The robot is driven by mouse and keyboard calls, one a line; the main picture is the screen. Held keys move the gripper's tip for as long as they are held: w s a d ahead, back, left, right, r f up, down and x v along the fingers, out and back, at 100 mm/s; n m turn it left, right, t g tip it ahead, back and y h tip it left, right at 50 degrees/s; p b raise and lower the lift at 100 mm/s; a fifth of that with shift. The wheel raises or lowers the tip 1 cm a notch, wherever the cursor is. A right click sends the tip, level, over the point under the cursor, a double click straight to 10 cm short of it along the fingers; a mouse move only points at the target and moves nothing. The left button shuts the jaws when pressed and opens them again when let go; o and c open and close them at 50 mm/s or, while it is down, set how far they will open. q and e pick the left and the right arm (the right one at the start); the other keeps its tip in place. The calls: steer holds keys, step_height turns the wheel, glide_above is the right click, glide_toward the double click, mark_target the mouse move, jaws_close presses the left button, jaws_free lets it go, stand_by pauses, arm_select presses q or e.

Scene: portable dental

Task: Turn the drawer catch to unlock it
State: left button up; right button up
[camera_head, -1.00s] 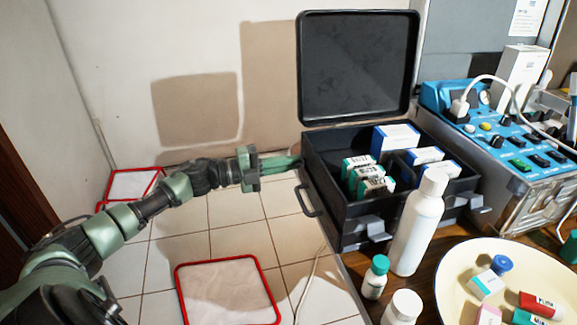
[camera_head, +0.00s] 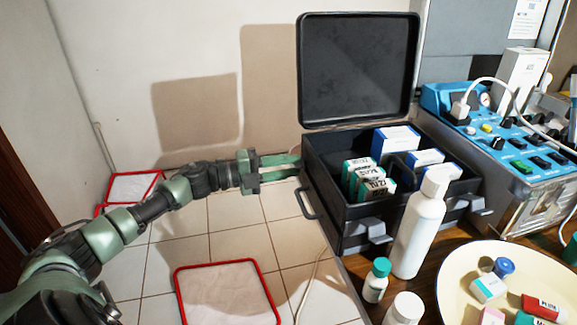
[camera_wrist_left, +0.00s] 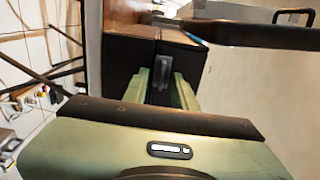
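A black case (camera_head: 342,218) stands with its lid (camera_head: 358,70) raised. My left gripper (camera_head: 297,167) points right at the case's left rear edge, with its two green fingers spread and a gap between them. In the left wrist view, the open fingers (camera_wrist_left: 162,88) face a dark box. A dark grey catch-like piece (camera_wrist_left: 162,70) shows on its face between the fingers, and I cannot tell whether they touch it. No such catch can be made out near the fingers in the head view. My right gripper is not in view.
Small boxes (camera_head: 374,187) sit inside the case, and a handle (camera_head: 307,204) juts from its left side. A white bottle (camera_head: 417,228), smaller bottles and a cream tray (camera_head: 452,285) stand in front. A blue control unit (camera_head: 520,150) is at right.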

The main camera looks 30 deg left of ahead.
arm_select(q)
steer(key=v, duration=0.7)
steer(key=shift+s+a+p, duration=0.25)
steer(key=shift+s+p, duration=0.05)
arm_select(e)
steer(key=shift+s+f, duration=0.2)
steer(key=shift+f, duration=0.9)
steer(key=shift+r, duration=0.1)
